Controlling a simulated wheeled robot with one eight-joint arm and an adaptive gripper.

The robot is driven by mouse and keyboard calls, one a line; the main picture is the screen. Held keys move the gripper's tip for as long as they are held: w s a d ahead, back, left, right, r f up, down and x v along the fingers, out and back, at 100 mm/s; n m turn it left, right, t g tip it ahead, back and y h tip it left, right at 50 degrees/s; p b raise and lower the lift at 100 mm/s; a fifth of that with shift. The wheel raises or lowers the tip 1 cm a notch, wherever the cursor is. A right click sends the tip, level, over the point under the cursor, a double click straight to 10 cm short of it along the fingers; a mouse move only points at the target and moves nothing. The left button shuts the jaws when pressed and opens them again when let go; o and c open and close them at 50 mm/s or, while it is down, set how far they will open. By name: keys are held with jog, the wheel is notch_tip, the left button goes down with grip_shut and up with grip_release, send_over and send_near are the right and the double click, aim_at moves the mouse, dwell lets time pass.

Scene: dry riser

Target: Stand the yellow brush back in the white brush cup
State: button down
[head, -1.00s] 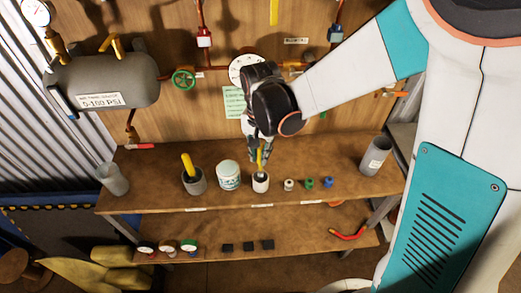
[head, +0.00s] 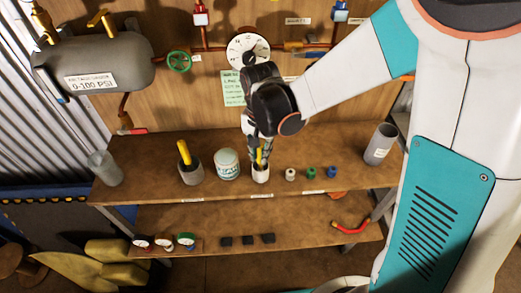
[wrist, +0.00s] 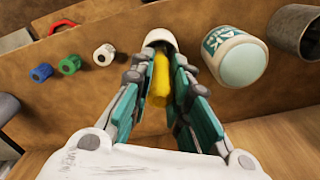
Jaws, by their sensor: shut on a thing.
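The yellow brush (head: 259,156) is upright in my gripper (head: 259,152), with its lower end inside the white brush cup (head: 260,175) on the upper shelf. In the wrist view the brush (wrist: 159,80) lies between the two teal-padded fingers of my gripper (wrist: 161,85), which are shut on it. The white cup's rim (wrist: 160,37) shows just beyond the fingertips, around the brush's far end. The depth of the brush in the cup is hidden.
Left of the cup stand a white labelled jar (head: 227,165) and a grey cup (head: 191,174) with a yellow-handled tool. Right are white, green and blue fittings (head: 311,173) and a grey cylinder (head: 380,145). A dial gauge (head: 248,50) is on the wall behind.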

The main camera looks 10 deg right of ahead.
jog(key=c, duration=1.4)
grip_release()
jog(key=shift+c, duration=0.2)
jog(key=shift+r, duration=3.8)
jog(key=s+d+r+n+t+b, duration=0.1)
jog(key=s+d+r+n+t, duration=0.2)
jog(key=s+d, duration=0.3)
jog(key=s+d+r+n+t+b, duration=0.1)
jog(key=s+d+r+n+t, duration=0.1)
jog(key=s+d, duration=0.5)
jog(key=shift+d+r+n+t+b, duration=0.4)
jog(key=shift+d+r+t, duration=0.25)
jog(key=shift+r+t, duration=0.35)
